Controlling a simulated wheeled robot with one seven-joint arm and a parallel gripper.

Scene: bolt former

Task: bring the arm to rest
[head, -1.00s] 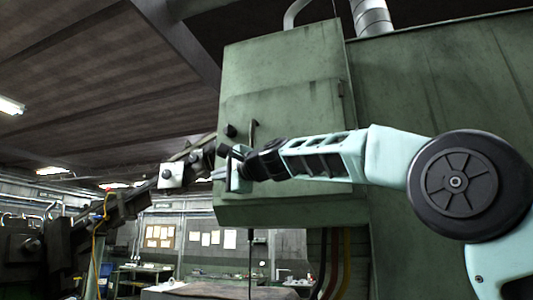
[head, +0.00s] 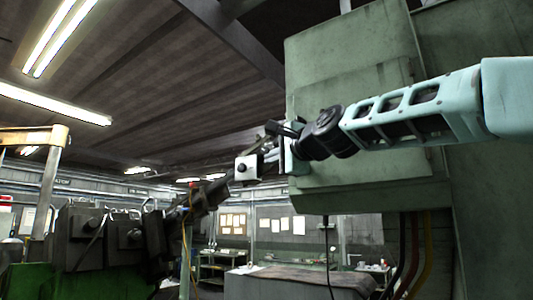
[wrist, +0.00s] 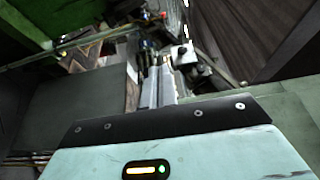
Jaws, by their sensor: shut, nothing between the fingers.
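My pale blue arm reaches in from the right of the head view, in front of a green machine cabinet. My gripper (head: 270,160) is at its end, pointing left, shut and empty. In the wrist view my gripper (wrist: 160,85) shows its two pale fingers close together, with nothing held. A small white box with a black knob (head: 247,168) appears just left of the fingertips. It also shows in the wrist view (wrist: 184,54), just beyond and right of the fingers. I cannot tell whether the fingertips touch it.
The green cabinet (head: 350,100) stands close behind my arm. Dark machinery (head: 105,238) fills the lower left, with a yellow frame (head: 45,180) beside it. A dark slanted bar (head: 205,200) runs up towards the white box. A bench (head: 300,280) lies farther back.

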